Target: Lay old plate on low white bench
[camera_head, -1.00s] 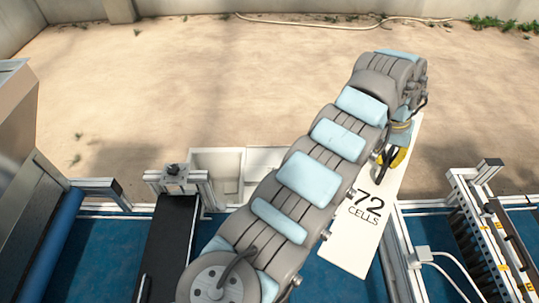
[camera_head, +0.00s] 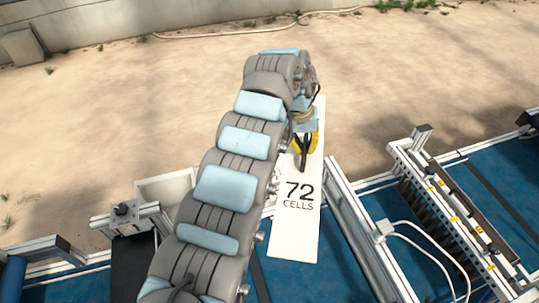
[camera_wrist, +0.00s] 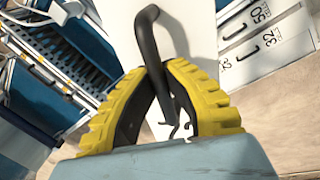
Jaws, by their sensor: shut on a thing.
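The old plate, a long white panel marked "72 CELLS" (camera_head: 290,232), hangs out over the blue deck and the sandy floor in the head view. My gripper (camera_head: 305,158) is at its far half, with yellow finger pads. In the wrist view the yellow fingers of my gripper (camera_wrist: 165,80) are closed around the dark bent handle on the plate (camera_wrist: 195,28). The plate is off the deck, but its exact height is unclear. A low white box-like piece (camera_head: 160,190) shows behind my arm, partly hidden. I cannot tell whether it is the low white bench.
White panels marked 50 and 32 (camera_wrist: 268,35) with dark hooks lie at the right of the wrist view. Sandy floor beyond is open.

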